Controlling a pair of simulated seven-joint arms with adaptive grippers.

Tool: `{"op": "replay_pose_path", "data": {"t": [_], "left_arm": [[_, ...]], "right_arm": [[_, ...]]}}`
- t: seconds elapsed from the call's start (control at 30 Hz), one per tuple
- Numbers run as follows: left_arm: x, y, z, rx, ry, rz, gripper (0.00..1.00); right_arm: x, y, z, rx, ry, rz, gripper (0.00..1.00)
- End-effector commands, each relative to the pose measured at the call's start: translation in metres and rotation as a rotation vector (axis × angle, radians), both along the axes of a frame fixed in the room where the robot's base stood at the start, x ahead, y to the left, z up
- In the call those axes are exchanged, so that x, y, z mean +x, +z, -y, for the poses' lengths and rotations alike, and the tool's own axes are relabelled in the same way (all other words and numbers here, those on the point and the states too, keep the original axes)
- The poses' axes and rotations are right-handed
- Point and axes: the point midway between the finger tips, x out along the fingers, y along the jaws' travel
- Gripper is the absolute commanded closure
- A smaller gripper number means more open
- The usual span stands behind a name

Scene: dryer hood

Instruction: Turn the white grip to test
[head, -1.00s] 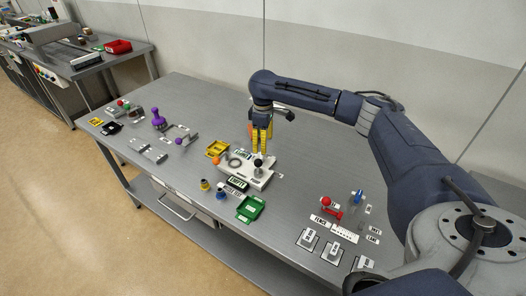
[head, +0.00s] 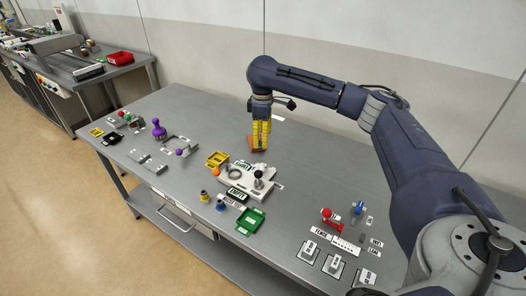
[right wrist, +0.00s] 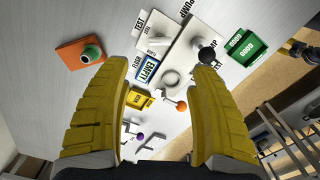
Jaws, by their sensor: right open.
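The white fixture (head: 232,189) stands near the middle of the bench; a black ball knob (head: 258,172) rises from it. In the right wrist view, the fixture (right wrist: 190,55) carries a ring, the black knob (right wrist: 207,55) and several labels, one reading TEST. A pale part beside that label (right wrist: 158,45) seems to be the white grip; its setting is unclear. My right gripper (head: 259,149) is open with yellow fingers, above the bench just behind the fixture. In the wrist view, the open gripper (right wrist: 163,64) has nothing between its fingertips. My left gripper is out of view.
An orange block with a green knob (right wrist: 91,52) lies beside the fixture. A green tray (head: 250,220) and a yellow tray (head: 217,159) flank it. A red-handled device (head: 331,217) stands front right, a purple knob (head: 158,128) left.

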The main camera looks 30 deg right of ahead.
Motion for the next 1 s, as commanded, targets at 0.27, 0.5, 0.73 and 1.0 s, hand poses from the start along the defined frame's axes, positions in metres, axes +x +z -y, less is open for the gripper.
{"op": "replay_pose_path", "data": {"t": [0.27, 0.5, 0.73, 1.0], "left_arm": [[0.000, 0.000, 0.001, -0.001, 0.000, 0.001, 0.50], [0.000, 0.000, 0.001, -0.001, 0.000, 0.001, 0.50], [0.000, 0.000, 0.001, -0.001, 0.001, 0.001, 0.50], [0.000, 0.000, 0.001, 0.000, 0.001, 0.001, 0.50]], "right_arm": [[0.001, 0.022, -0.003, 0.001, 0.129, 0.001, 0.38], [0.001, -0.012, -0.003, 0.002, 0.127, -0.002, 0.38], [0.001, -0.055, -0.003, 0.002, 0.126, -0.002, 0.38], [0.001, -0.101, -0.003, 0.002, 0.125, -0.001, 0.38]]}}
